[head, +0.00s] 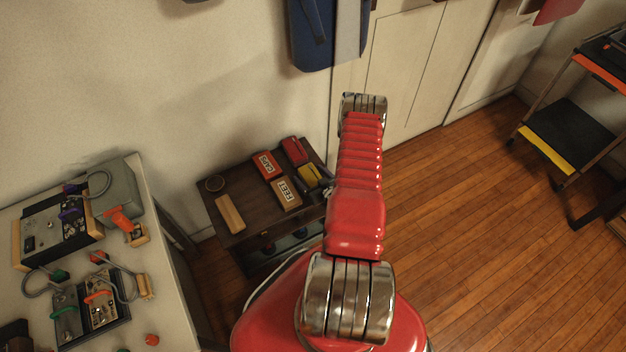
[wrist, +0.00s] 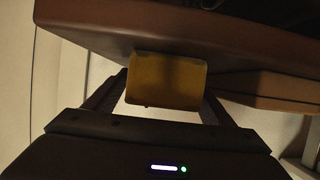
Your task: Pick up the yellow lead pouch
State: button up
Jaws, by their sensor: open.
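The yellow lead pouch (head: 308,174) lies near the right edge of a small dark wooden table, beside my red arm in the head view. In the wrist view a dull yellow piece (wrist: 166,80), which looks like the pouch, shows between the two dark fingers of my gripper (wrist: 166,92). The fingers are apart, one on each side of it. I cannot tell whether either finger touches it. In the head view my arm hides most of the gripper; only a dark part shows by the pouch.
The dark table (head: 228,237) also holds a red CAPS box (head: 266,165), a FEET box (head: 287,194), a red pouch (head: 294,150), a wooden block (head: 230,214) and a ring (head: 215,183). A workbench (head: 165,265) with devices stands left.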

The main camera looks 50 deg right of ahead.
aim_at(310, 174)
jog(key=shift+c, duration=0.4)
jog(key=c, duration=1.1)
jog(key=shift+c, duration=0.2)
jog(key=shift+r, duration=5.05)
